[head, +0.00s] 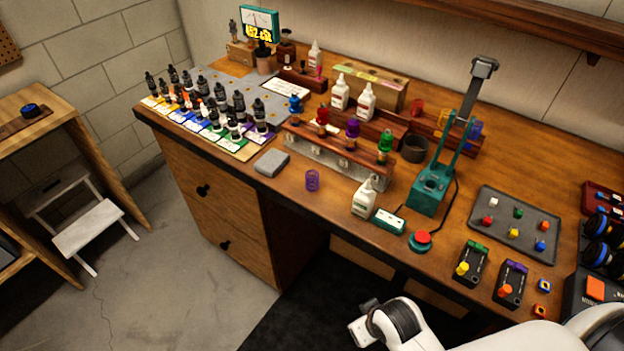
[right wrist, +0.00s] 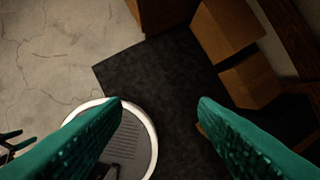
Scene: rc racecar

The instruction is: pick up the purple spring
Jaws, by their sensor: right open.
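The purple spring (head: 312,181) stands upright on the wooden desk near its front edge, in the head view. It is right of a grey block and left of a white bottle. My right arm comes in at the bottom right of the head view, its end in front of and below the desk edge, well apart from the spring. In the right wrist view my right gripper (right wrist: 160,104) has its two teal fingers wide apart with nothing between them. It points down at the floor and the spring is not in that view. My left gripper is not in view.
A grey block (head: 271,163) and a white bottle (head: 363,199) flank the spring. Behind it stands a rack (head: 330,160) with coloured-topped pieces. The desk around the spring is bare.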

